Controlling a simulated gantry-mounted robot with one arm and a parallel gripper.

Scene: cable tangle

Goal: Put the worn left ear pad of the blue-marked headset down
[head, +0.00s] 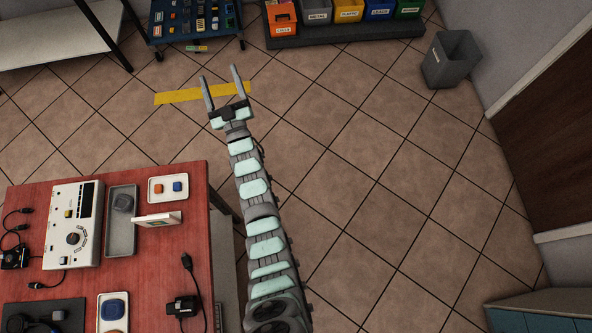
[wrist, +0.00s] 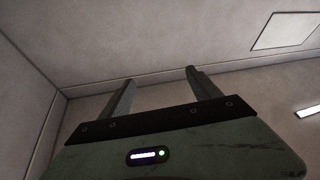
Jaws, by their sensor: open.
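My gripper (head: 219,76) is open and empty, raised over the floor beyond the red table's far right corner. It also shows in the wrist view (wrist: 160,78), with nothing between its fingers and only wall and ceiling behind. A blue rounded piece (head: 113,308) lies in a white tray near the bottom edge. I cannot make out a blue-marked headset; a dark mat (head: 38,309) at the bottom left is cut off.
The red table (head: 150,270) also bears a cream instrument box (head: 74,224), a small white tray (head: 168,190) and black cables. Labelled bins (head: 348,12), a blue rack (head: 195,22) and a grey bin (head: 451,60) stand farther back. Floor right of my arm is clear.

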